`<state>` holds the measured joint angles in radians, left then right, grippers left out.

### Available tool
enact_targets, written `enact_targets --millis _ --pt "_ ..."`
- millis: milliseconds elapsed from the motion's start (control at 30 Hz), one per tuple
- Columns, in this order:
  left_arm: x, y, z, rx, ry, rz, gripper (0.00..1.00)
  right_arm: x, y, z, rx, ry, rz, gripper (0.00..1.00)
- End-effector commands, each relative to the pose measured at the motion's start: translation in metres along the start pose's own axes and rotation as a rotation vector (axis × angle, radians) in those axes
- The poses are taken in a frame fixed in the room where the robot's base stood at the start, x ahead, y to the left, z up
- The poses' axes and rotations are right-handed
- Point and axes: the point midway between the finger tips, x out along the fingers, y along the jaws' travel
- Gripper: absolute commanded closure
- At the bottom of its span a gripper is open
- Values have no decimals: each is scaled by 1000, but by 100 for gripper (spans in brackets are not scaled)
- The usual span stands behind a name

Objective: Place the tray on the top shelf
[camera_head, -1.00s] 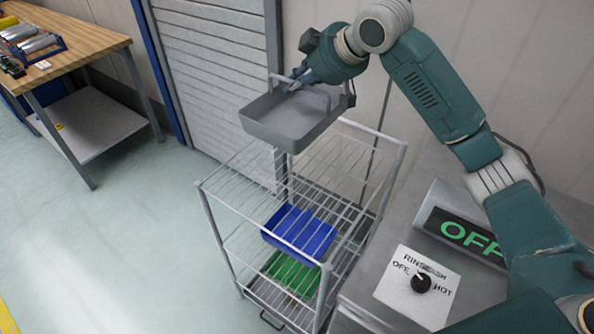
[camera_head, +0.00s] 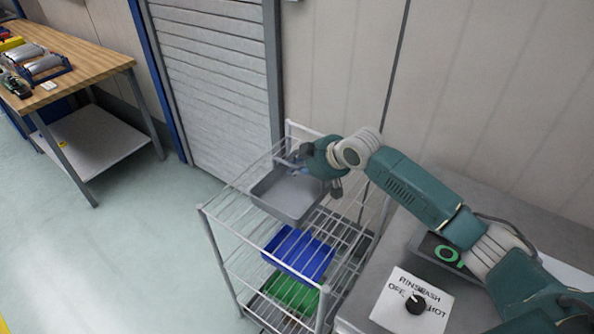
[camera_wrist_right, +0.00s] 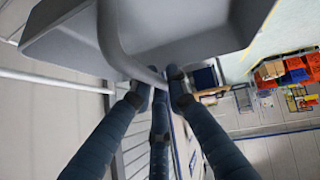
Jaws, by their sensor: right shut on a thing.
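The grey tray (camera_head: 290,200) is at the height of the wire rack's top shelf (camera_head: 235,215), over its back part; I cannot tell whether it rests on the wires. My right gripper (camera_head: 298,168) is shut on the tray's raised handle at the far side. In the right wrist view the fingers (camera_wrist_right: 160,85) close around the grey handle bar, with the tray (camera_wrist_right: 200,45) beside it. Lower shelves hold a blue tray (camera_head: 298,252) and a green tray (camera_head: 290,291). My left gripper is not in view.
A grey machine with a dial panel (camera_head: 412,300) stands right of the rack. A ribbed shutter (camera_head: 215,80) and wall are behind. A wooden workbench (camera_head: 85,65) is at the left. The floor (camera_head: 120,250) between is clear.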

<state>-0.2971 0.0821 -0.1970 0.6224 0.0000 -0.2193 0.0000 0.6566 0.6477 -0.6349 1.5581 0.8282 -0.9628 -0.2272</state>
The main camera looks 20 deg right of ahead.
Motion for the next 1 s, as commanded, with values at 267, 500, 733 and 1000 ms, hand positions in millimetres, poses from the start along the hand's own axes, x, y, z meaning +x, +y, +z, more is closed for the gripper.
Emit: enact_targets --millis 267,500,733,1000 --pt "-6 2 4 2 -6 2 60 16 -4 15 0 2 2 100" --pt "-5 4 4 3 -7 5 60 17 -5 16 0 2 1 100" --pt "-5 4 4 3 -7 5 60 17 -5 17 0 0 1 67" --pt "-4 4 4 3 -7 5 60 13 -4 16 0 1 1 67"
